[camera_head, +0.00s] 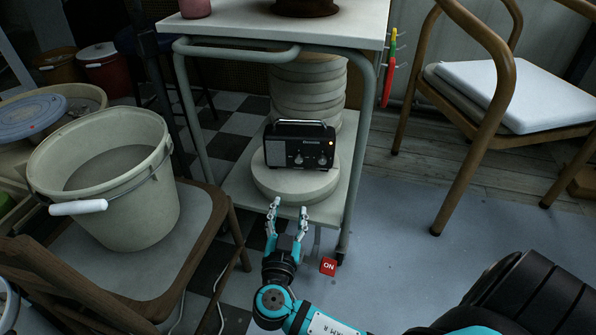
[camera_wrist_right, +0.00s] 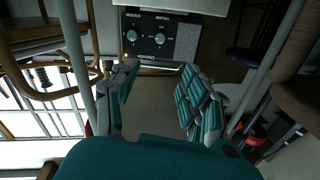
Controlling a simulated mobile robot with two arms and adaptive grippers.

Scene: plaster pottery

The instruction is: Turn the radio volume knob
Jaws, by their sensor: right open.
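A black radio (camera_head: 299,147) with a top handle, a speaker grille and two knobs stands upright on a round pale plaster disc (camera_head: 296,184) on the cart's lower shelf. In the right wrist view its front (camera_wrist_right: 160,38) faces me near the top, appearing upside down, with two round dials (camera_wrist_right: 133,36) and a small orange light. My right gripper (camera_head: 288,214) is open and empty, just in front of and below the disc, apart from the radio. In the right wrist view its fingers (camera_wrist_right: 155,85) are spread below the radio. My left gripper is not in view.
The cart's upper shelf (camera_head: 345,27) overhangs the radio, with metal legs (camera_head: 362,150) beside it. Stacked plaster discs (camera_head: 306,85) stand behind. A bucket (camera_head: 105,180) on a chair is at left, a wooden chair (camera_head: 510,95) at right. Floor at right (camera_head: 410,230) is clear.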

